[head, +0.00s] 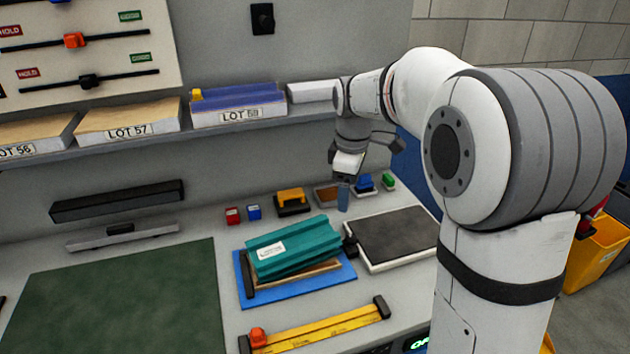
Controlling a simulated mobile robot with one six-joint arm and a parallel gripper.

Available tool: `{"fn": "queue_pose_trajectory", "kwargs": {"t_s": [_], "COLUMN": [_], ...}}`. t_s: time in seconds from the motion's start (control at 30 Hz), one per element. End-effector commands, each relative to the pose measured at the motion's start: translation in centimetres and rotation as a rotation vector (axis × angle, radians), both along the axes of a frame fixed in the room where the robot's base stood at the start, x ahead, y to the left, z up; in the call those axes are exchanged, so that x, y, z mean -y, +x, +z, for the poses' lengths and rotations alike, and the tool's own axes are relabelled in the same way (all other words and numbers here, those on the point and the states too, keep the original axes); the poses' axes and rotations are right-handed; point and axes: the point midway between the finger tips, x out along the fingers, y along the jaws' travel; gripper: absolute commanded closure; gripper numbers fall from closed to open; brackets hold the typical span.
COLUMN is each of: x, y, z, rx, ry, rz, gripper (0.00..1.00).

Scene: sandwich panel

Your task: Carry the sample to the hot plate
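A flat dark plate with a pale frame (398,238), which looks like the hot plate, lies on the bench right of centre; its top looks bare. My gripper (343,186) points down at the back of the bench, above and behind the plate's left corner. A small blue-grey piece (343,197) shows at its tip; I cannot tell whether it is a held object or part of the fingers. A small brown-topped block (325,196) is just left of it. Which thing is the sample is not clear.
A teal ribbed block (293,247) sits over a board on a blue mat (335,283), left of the plate. A yellow bar (320,328) lies in front. Small red, blue, orange and green items line the back. A green mat (120,300) is clear. A shelf (215,128) holds lot stacks.

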Motion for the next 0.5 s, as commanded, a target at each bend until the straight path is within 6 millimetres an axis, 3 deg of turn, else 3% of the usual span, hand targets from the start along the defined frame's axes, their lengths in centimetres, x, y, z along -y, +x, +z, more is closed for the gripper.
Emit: {"fn": "queue_pose_trajectory", "kwargs": {"t_s": [0.03, 0.2, 0.33, 0.5], "x": [-0.8, -3.2, -4.7, -5.8], "y": [2.1, 7.8, 10.7, 12.6], "z": [-1.6, -6.0, -9.1, -11.6], "rx": [-0.025, -0.093, -0.132, -0.161], "ry": [-0.008, -0.024, -0.025, -0.022], "rz": [0.090, 0.411, 0.604, 0.752], "gripper": [0.24, 0.24, 0.24, 0.24]}}
